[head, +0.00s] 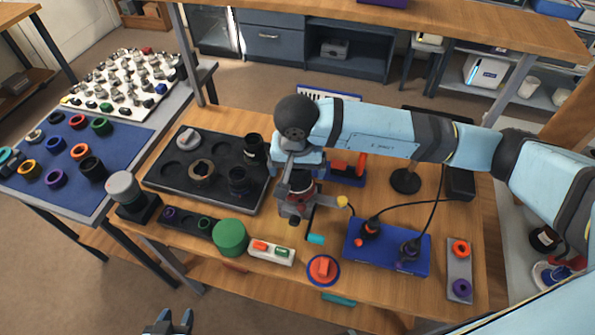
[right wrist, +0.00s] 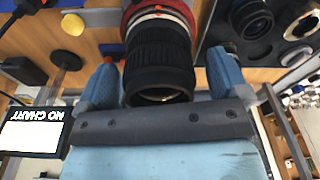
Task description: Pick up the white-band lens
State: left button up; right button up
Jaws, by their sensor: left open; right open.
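My right gripper (head: 297,194) is open over the middle of the table, with a dark ribbed lens (head: 301,181) between its fingers. In the right wrist view this lens (right wrist: 159,62) is black with a red ring and a pale edge near the ring. My right gripper's fingers (right wrist: 162,82) stand on either side of the lens, not closed on it. I cannot tell whether it is the white-band lens; no clear white band shows on it. Two black lenses (head: 253,148) (head: 238,181) stand on the dark tray. My left gripper (head: 168,322) is open and empty at the bottom edge.
The dark tray (head: 215,199) lies left of my right gripper. A blue mat (head: 68,159) with several rings lies far left.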

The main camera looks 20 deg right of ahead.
jog(key=c, duration=1.2)
jog(key=shift+o, duration=0.2)
jog(key=shift+r, duration=0.15)
